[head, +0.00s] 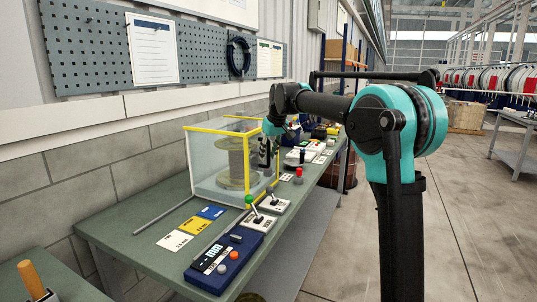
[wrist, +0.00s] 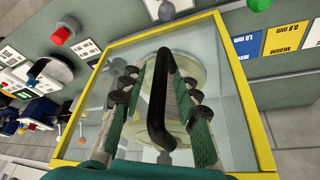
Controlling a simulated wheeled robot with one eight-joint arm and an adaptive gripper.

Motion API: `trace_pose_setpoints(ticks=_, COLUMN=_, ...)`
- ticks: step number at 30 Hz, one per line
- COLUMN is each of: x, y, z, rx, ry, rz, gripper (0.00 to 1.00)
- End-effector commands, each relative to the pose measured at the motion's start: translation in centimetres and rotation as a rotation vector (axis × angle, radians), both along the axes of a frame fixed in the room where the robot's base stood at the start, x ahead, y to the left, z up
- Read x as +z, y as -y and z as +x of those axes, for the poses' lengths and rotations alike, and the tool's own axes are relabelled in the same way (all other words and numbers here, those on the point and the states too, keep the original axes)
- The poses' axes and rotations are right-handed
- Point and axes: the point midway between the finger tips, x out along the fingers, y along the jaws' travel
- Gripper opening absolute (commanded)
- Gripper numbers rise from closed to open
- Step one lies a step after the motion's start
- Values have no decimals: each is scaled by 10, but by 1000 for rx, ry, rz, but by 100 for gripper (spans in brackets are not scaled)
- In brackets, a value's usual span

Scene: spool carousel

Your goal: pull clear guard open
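The clear guard (head: 208,162) is a see-through box with yellow edges on the bench, and a grey spool (head: 236,160) stands inside it. Its yellow-framed panel (wrist: 240,90) fills the middle of the wrist view. A black bar handle (wrist: 158,100) sits on that panel. My gripper (head: 271,134) is at the panel's upper right side in the head view. In the wrist view its two green fingers are spread, one on each side of the handle, with gaps visible. The handle's contact with the fingers is not visible. The guard looks closed.
A blue control box (head: 224,262) with buttons and two levers (head: 260,222) stand in front of the guard. Coloured cards (head: 194,226) and a thin rod (head: 163,215) lie on the bench (head: 130,240). A red button (wrist: 62,34) is beside the guard.

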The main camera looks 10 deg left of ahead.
Motion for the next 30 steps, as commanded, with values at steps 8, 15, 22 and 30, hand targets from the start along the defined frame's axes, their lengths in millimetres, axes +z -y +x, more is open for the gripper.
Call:
trace_pose_setpoints(ticks=8, x=0, y=0, z=0, rx=0, ry=0, rz=0, gripper=0)
trace_pose_setpoints(ticks=15, x=0, y=0, z=0, rx=0, ry=0, rz=0, gripper=0)
trace_pose_setpoints(ticks=22, x=0, y=-2, z=-7, rx=1, ry=0, rz=0, gripper=0)
trace_pose_setpoints(ticks=30, x=0, y=-21, z=-58, rx=4, ry=0, rz=0, gripper=0)
